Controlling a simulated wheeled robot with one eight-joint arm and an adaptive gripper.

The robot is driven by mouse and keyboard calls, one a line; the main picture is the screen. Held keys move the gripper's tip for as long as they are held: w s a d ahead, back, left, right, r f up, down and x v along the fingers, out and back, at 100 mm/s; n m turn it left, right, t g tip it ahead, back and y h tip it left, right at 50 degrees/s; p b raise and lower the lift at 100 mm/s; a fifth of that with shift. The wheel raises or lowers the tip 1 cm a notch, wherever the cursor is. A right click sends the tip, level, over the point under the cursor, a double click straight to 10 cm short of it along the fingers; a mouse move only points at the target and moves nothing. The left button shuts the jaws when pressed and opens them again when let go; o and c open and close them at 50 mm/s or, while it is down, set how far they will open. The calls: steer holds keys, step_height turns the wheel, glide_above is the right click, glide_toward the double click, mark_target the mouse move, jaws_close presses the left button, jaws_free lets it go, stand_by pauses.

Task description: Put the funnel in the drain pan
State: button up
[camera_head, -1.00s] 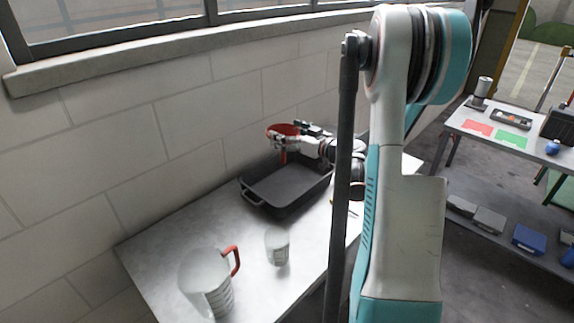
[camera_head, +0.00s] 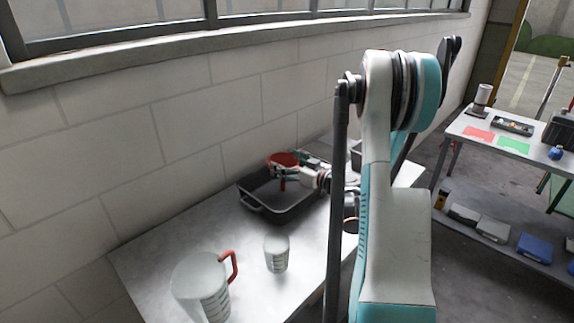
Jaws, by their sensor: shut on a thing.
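The red funnel (camera_head: 281,160) is upright, its wide mouth up and its spout pointing down. My gripper (camera_head: 279,171) is shut on the funnel and comes in from the right. The funnel is over the far part of the black drain pan (camera_head: 262,207), with its spout low inside the pan's outline. I cannot tell whether the spout touches the pan floor. The pan lies on the grey table by the wall, and my arm hides part of its right side.
A large measuring jug with a red handle (camera_head: 202,285) and a small clear beaker (camera_head: 276,254) stand on the near part of the table (camera_head: 150,262). A block wall (camera_head: 150,150) runs close behind the pan. A second table (camera_head: 480,133) with tools stands at the right.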

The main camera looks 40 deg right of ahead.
steer(key=shift+f, duration=0.15)
steer(key=o, duration=0.9)
steer(key=shift+o, duration=0.2)
steer(key=shift+s+r, duration=0.1)
steer(key=shift+r, duration=0.1)
steer(key=s+d+r+p, duration=0.1)
steer(key=s+p, duration=0.1)
steer(key=s, duration=0.9)
steer(key=shift+s, duration=0.35)
